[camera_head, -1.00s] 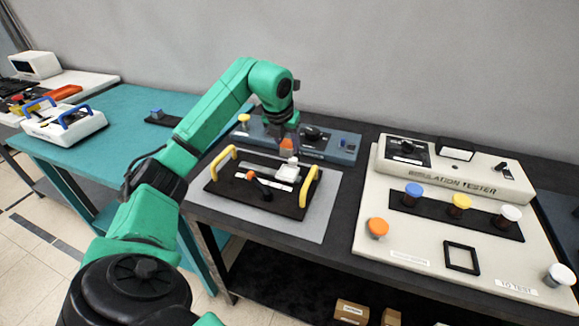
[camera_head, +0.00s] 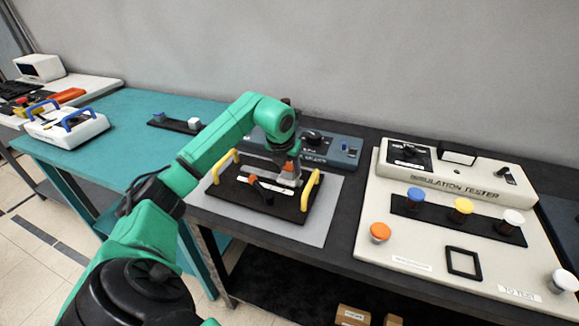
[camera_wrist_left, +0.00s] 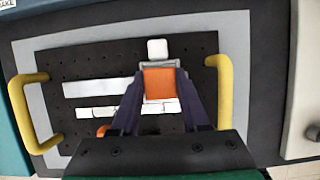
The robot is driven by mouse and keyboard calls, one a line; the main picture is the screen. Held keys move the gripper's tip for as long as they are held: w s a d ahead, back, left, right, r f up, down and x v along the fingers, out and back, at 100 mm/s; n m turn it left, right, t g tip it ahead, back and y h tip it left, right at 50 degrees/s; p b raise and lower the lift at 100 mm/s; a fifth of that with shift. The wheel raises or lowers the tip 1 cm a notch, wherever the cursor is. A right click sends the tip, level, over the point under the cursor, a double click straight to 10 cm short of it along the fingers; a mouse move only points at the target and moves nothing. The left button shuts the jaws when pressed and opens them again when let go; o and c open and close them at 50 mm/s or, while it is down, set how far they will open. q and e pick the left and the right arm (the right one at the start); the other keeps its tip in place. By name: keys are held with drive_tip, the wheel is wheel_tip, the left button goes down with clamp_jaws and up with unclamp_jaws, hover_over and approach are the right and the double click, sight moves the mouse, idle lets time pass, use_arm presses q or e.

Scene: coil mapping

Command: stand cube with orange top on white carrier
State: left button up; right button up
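The cube with the orange top (camera_wrist_left: 159,84) is between the two fingers of my left gripper (camera_wrist_left: 160,72). Its orange face fills the gap, so the gripper appears shut on it. In the head view my left gripper (camera_head: 289,163) is low over the right part of a black board (camera_head: 228,190) with yellow handles; its fingers hide most of the cube. I cannot tell whether the cube touches the board. A small white block (camera_wrist_left: 157,49) lies just beyond the fingers. A white carrier (camera_head: 72,129) with blue handles stands on the teal table at left. My right gripper is not in view.
A blue-grey device (camera_head: 340,150) stands behind the board. A cream tester panel (camera_head: 400,205) with several coloured-top pieces is at right.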

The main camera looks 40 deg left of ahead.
use_arm(q)
drive_tip(key=v, duration=1.2)
drive_tip(key=shift+r, duration=0.1)
